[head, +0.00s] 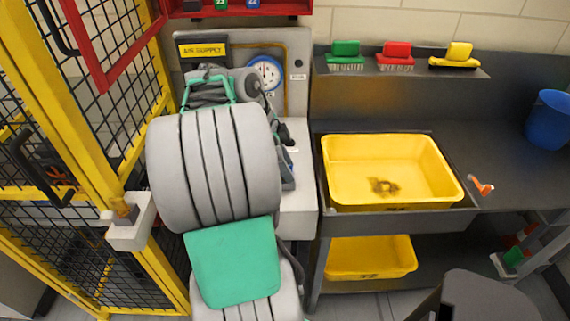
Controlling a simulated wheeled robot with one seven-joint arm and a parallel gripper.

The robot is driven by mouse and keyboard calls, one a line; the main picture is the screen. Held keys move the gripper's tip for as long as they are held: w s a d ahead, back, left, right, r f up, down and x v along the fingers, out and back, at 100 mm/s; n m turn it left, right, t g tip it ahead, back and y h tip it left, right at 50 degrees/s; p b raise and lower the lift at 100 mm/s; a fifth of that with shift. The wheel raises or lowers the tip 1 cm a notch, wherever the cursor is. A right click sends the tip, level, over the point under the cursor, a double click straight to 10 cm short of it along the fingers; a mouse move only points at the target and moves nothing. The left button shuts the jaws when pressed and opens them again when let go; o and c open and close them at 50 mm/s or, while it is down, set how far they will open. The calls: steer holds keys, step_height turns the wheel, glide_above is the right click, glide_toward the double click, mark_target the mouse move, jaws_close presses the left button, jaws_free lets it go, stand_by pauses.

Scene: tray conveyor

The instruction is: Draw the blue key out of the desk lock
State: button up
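I make out no blue key and no desk lock in the head view. A blue tag (252,4) with a number hangs in the red wall box (240,12) at the top edge, beside a green tag (221,4); I cannot tell whether a key belongs to it. A white lock-like box (130,232) with a small yellow-brown piece on it sits on the yellow cage gate at left. My large grey and green arm fills the left centre and reaches up toward the air supply panel.
A dark sink bench stands at right with a yellow basin (343,192), an orange nozzle (482,187) and a blue bucket (550,118). Green, red and yellow brushes (396,55) rest on its shelf. A yellow mesh gate (95,140) bounds the left. Bench top near the bucket is clear.

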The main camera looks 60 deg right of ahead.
mark_target(292, 165)
jaws_close()
steer(key=shift+r, duration=0.15)
stand_by(0.4)
steer(key=shift+r+p, duration=1.6)
steer(key=shift+r, duration=0.1)
steer(key=shift+r, duration=0.1)
step_height(292, 165, up, 4)
steer(key=p, duration=0.3)
steer(key=shift+p, duration=0.35)
